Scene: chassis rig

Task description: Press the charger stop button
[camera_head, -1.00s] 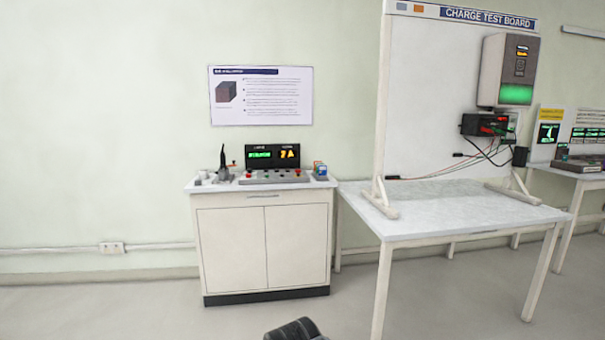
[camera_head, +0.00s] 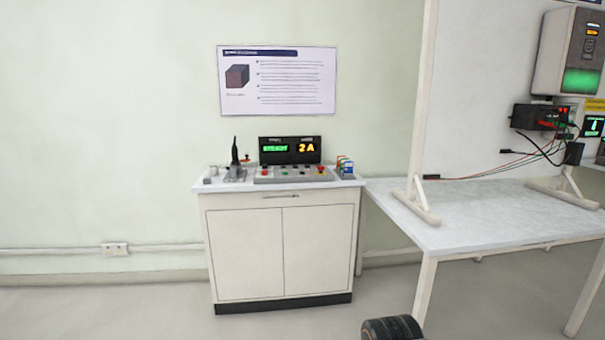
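A control panel (camera_head: 293,175) with several small buttons sits on top of a white cabinet. A grey charger-like box (camera_head: 571,50) with a lit green panel hangs on the white board at the right. My gripper is not in view.
The white cabinet (camera_head: 282,250) stands against the wall, with open floor in front. A black upright device (camera_head: 235,163) and small coloured items (camera_head: 345,166) flank the panel. A table (camera_head: 470,215) adjoins on the right, its legs reaching forward.

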